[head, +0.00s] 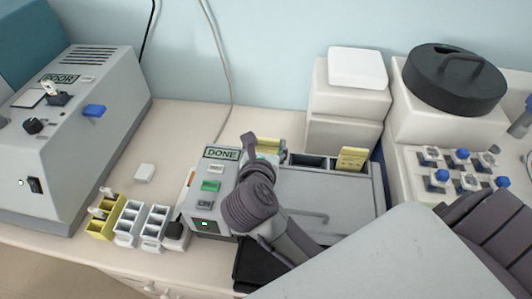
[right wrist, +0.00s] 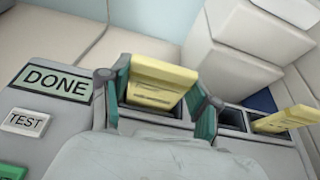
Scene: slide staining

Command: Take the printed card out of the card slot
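A yellow card-like piece with dark lines (right wrist: 155,85) stands upright in a slot of the grey machine (head: 335,190). It also shows in the head view (head: 268,145), partly hidden by my gripper. My right gripper (right wrist: 160,92) is over this slot, its green-padded fingers apart, one on each side of the yellow piece. I cannot tell if the pads touch it. A second such yellow piece (right wrist: 285,119) leans in a slot to the right, also in the head view (head: 352,158). Which one the task calls the printed card is not clear. My left gripper is not in view.
The machine's panel reads DONE (head: 222,154) beside the slots. White boxes (head: 350,105) stand behind. A grey device (head: 75,135) is at left, with a yellow rack (head: 104,229) and white racks (head: 130,224) in front. A black-lidded pot (head: 455,78) is at right.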

